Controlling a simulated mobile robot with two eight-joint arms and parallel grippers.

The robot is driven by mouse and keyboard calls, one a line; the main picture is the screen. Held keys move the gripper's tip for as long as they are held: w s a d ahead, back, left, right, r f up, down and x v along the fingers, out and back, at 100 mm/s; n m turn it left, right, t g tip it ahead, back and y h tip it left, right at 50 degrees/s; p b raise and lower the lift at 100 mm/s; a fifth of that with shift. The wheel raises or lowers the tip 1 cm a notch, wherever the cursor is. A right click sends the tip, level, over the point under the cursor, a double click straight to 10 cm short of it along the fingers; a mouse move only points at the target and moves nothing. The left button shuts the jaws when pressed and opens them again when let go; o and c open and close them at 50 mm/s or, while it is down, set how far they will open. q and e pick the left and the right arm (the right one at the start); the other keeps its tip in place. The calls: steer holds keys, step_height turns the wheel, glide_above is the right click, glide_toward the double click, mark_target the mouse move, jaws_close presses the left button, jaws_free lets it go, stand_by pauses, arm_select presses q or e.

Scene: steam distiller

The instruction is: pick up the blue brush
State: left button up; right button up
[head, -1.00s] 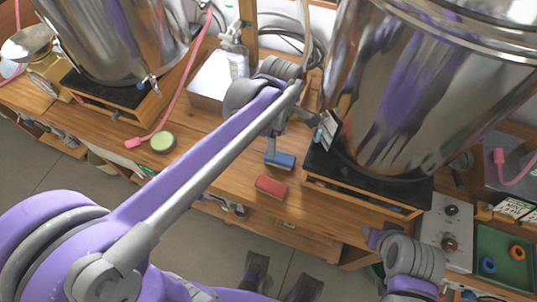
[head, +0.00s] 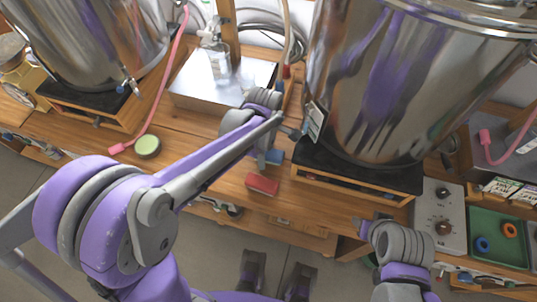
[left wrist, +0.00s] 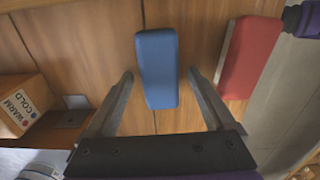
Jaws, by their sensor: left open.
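The blue brush (head: 274,157) is a small block on the wooden bench, between the two steel vessels and partly behind my left arm. In the left wrist view the blue brush (left wrist: 157,68) lies between the two open fingers of my left gripper (left wrist: 160,78), with a gap on both sides. The fingers are not closed on it. In the head view my left gripper is mostly hidden by its own arm. My right gripper (head: 366,229) is at the lower right, near the bench front, and its fingers do not show clearly.
A red block (head: 262,184) lies close beside the brush; it also shows in the left wrist view (left wrist: 248,58). A large steel vessel (head: 370,80) on a black-topped stand is at the right. A green round tin (head: 147,146) is at the left.

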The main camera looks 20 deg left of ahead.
arm_select(q)
jaws_close()
stand_by(0.4)
step_height(320, 180, up, 10)
steer(key=shift+r+p, duration=0.1)
steer(key=shift+p, duration=0.55)
steer(key=c, duration=0.7)
jaws_free()
steer(key=c, duration=0.6)
arm_select(e)
steer(key=shift+w+r, duration=0.1)
steer(key=shift+r, duration=0.55)
arm_select(q)
steer(key=shift+s, duration=0.15)
arm_select(e)
steer(key=shift+a, duration=0.1)
